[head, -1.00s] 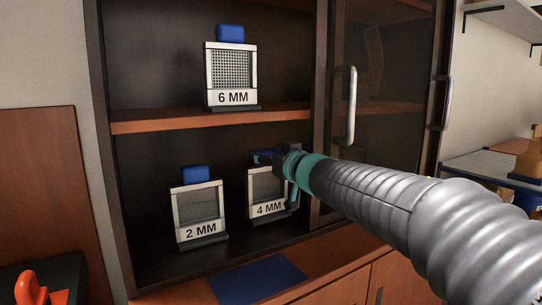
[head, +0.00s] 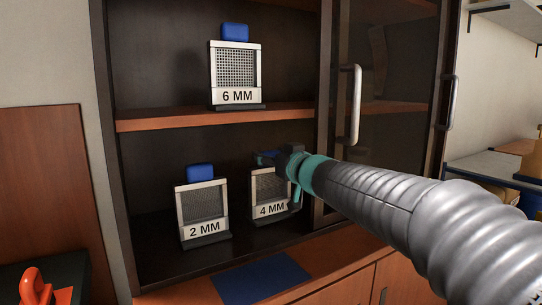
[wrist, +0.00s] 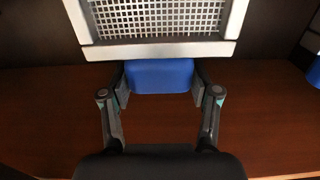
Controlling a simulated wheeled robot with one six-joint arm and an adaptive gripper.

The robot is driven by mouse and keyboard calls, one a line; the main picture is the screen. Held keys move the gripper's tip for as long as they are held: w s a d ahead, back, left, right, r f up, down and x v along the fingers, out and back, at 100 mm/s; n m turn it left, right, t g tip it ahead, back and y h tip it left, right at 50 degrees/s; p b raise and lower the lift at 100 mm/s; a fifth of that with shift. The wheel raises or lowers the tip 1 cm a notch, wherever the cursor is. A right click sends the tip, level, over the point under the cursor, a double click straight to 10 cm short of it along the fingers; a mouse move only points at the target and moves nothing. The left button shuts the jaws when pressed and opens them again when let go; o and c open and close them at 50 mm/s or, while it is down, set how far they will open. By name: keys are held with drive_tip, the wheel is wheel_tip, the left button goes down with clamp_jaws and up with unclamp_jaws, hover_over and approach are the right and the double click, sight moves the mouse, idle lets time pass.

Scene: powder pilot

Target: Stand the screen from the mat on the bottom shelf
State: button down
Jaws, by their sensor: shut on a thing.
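The 4 MM screen (head: 271,186), a pale frame with grey mesh and a blue tab on top, is upright in the bottom compartment, right of the 2 MM screen. My gripper (head: 272,157) is shut on its blue tab, which shows between the fingers in the wrist view (wrist: 160,76). My arm comes in from the right and covers the screen's right edge. Its foot is at or very near the bottom shelf (head: 165,262); I cannot tell whether it touches. The blue mat (head: 262,279) on the ledge in front is empty.
The 2 MM screen (head: 203,209) stands close on the left. The 6 MM screen (head: 236,74) stands on the shelf above (head: 160,124). A glass door with a handle (head: 350,105) is right of the compartment. An orange-handled thing (head: 38,286) is at the lower left.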

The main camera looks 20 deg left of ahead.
drive_tip(key=shift+f, duration=0.2)
drive_tip(key=shift+c, duration=0.9)
unclamp_jaws()
drive_tip(key=shift+o, duration=0.4)
drive_tip(key=shift+f, duration=0.1)
